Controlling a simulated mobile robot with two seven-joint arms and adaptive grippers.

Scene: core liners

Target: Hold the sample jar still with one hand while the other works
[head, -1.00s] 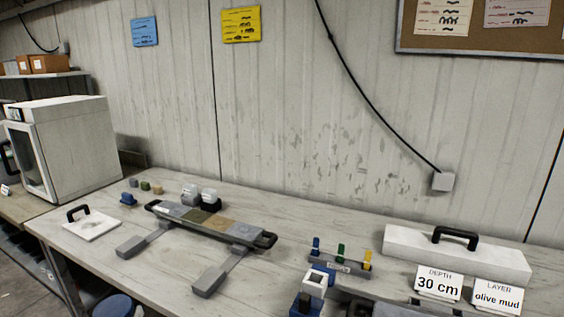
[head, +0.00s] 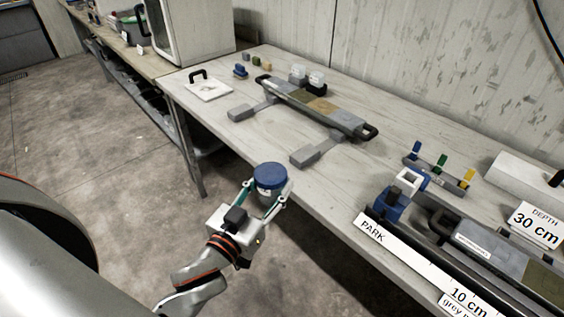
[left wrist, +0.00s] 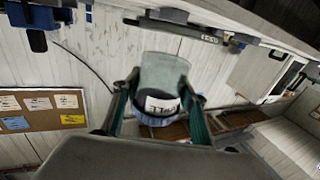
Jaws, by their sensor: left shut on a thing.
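The sample jar has a round blue lid (head: 270,177) and a pale, see-through body. My left gripper (head: 265,194) is shut on the jar, with one finger on each side of its body below the lid. It holds the jar upright in front of the bench's front edge, over the floor in the picture. In the left wrist view the jar (left wrist: 163,72) sits between the two fingers, with its blue lid and a white label near the gripper; the label's text is not readable. My right gripper does not show in any view.
The bench (head: 230,140) runs diagonally behind the jar. On it stand a long core liner cradle (head: 310,105), a small rack with coloured pegs (head: 438,168), a blue clamp-like block (head: 395,200) and a rail marked PARK (head: 390,245). The floor (head: 90,130) at left is open.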

